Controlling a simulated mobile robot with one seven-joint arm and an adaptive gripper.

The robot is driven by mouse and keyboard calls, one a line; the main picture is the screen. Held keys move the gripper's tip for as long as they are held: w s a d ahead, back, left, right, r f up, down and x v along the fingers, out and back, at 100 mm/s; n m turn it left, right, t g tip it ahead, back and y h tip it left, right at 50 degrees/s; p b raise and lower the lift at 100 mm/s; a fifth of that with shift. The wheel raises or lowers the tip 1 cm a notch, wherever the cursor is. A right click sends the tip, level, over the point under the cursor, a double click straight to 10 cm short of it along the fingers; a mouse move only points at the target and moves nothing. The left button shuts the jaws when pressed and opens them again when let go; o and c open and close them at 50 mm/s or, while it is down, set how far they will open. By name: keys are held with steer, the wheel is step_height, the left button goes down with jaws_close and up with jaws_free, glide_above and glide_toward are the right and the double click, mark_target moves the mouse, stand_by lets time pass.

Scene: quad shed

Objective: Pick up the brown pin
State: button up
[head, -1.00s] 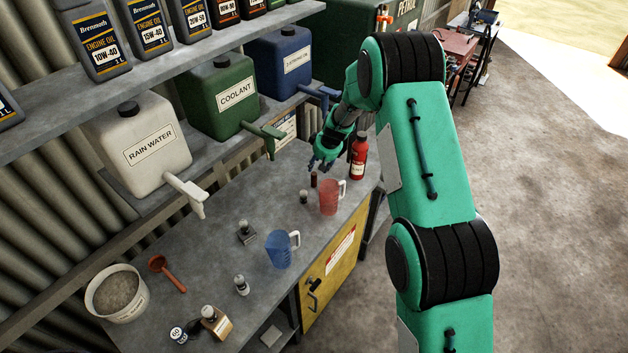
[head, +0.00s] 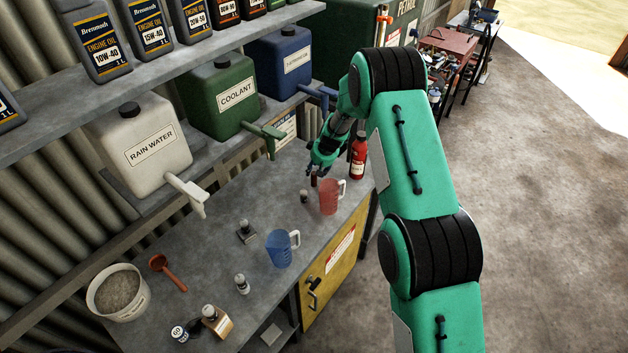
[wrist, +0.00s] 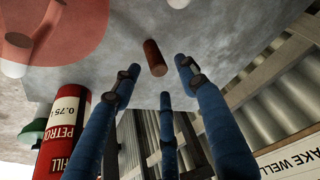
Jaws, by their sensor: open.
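The brown pin (wrist: 154,57) is a short reddish-brown cylinder on the grey bench. In the head view it shows as a small dark upright shape (head: 313,181), with its top close to or partly hidden by my fingers. My gripper (wrist: 158,78) has blue fingers, spread apart and empty. In the wrist view the pin lies just ahead of the fingertips, between the two outer ones, with no visible contact. In the head view my gripper (head: 316,170) hangs just above the pin.
A red jug (head: 328,199) stands close in front of the pin, and a small dark-based pin (head: 304,196) beside it. A red petrol bottle (head: 358,160) is to the right. A blue jug (head: 279,250) stands nearer. Container taps (head: 262,131) overhang the bench's back.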

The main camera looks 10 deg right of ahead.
mark_target(314, 179)
steer(key=shift+p+x, duration=0.8)
steer(key=shift+x, duration=1.75)
steer(key=shift+w+d, duration=0.1)
steer(key=shift+d, duration=0.05)
jaws_close()
